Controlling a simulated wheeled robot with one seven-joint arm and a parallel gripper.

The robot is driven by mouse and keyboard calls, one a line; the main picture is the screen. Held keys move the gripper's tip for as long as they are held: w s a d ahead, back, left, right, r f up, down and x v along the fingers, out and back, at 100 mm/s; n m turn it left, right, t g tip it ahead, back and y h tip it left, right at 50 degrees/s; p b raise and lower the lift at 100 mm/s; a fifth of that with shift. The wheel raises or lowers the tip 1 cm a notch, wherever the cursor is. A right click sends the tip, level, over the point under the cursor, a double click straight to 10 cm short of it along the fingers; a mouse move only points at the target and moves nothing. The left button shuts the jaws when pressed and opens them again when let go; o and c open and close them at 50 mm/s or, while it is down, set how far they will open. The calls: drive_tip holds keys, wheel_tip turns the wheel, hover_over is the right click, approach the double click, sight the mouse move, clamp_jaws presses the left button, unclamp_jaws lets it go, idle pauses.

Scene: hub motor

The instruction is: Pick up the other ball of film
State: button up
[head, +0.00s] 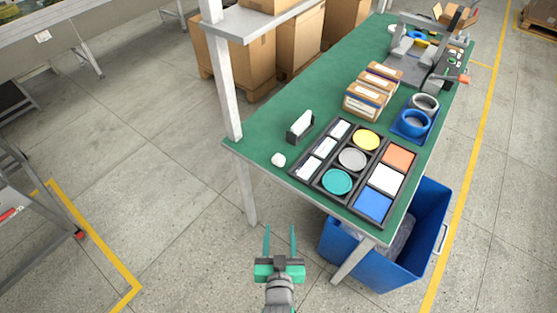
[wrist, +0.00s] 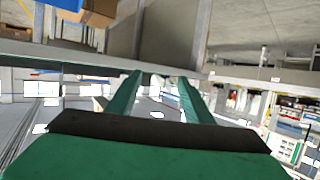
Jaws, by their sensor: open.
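A small white crumpled ball of film (head: 278,160) lies on the green tabletop, near the table's left corner in the head view. It is left of the black sorting tray. My gripper (head: 280,232) is open and empty, in front of the table's near edge and well short of the ball. In the wrist view its two green fingers (wrist: 160,85) stand apart with nothing between them. I cannot make out the ball in the wrist view.
The green table (head: 258,130) has a white upright post (head: 222,80) behind the ball. The black tray (head: 322,192) holds coloured discs and cards. A blue bin (head: 425,225) stands below the table.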

drive_tip(key=m+h, duration=0.1)
drive_tip(key=m, duration=0.1)
approach(278, 164)
drive_tip(key=shift+g, duration=0.3)
drive_tip(key=x, duration=1)
drive_tip(key=shift+w+r, duration=0.1)
drive_tip(key=shift+r, duration=0.2)
drive_tip(key=c, duration=0.8)
